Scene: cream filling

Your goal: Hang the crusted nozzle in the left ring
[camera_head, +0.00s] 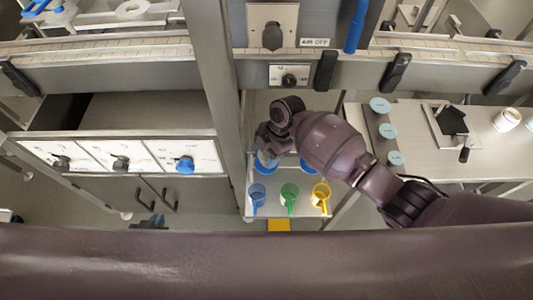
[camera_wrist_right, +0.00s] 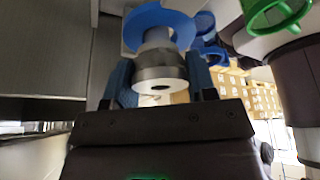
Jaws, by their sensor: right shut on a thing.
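My right gripper (camera_wrist_right: 162,84) is shut on a silver metal nozzle (camera_wrist_right: 160,62) with a dark round opening. Its two blue-grey fingers stand on either side of it. A blue ring (camera_wrist_right: 158,17) lies just behind the nozzle in the right wrist view; I cannot tell whether the nozzle sits inside it. In the head view this gripper (camera_head: 267,152) is over the left blue ring (camera_head: 265,166) of the rack and partly hides it. A second blue ring (camera_head: 308,166) is to its right. My left gripper (camera_head: 150,222) barely shows at the lower left; its jaws are unclear.
Blue (camera_head: 257,193), green (camera_head: 289,193) and yellow (camera_head: 321,193) handled cups stand in front on the pale rack shelf (camera_head: 271,210). A metal post (camera_head: 212,80) rises left of my right gripper. A drawer cabinet (camera_head: 120,155) stands left, a worktable (camera_head: 420,140) right.

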